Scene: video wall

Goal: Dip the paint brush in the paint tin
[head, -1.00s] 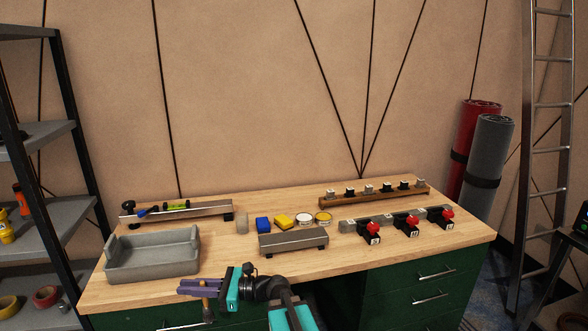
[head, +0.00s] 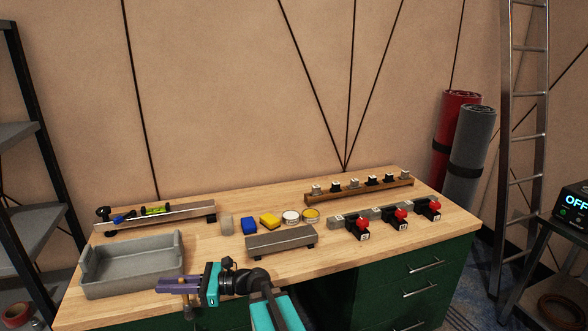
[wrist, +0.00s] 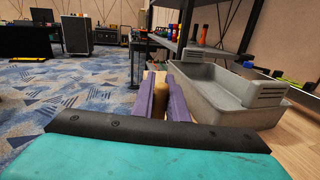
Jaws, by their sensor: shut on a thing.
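My gripper (head: 174,286), with purple fingers, is low at the left in the head view, by the table's front edge near the grey tray. It is shut on the paint brush (head: 187,299), whose brown wooden handle also shows between the fingers in the wrist view (wrist: 160,96). The brush hangs below the fingers; its bristles are hidden.
The grey tray (head: 130,282) lies at the table's left. A low grey block (head: 281,241) stands in front of the tins. Red-topped switches (head: 400,218) stand to the right.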

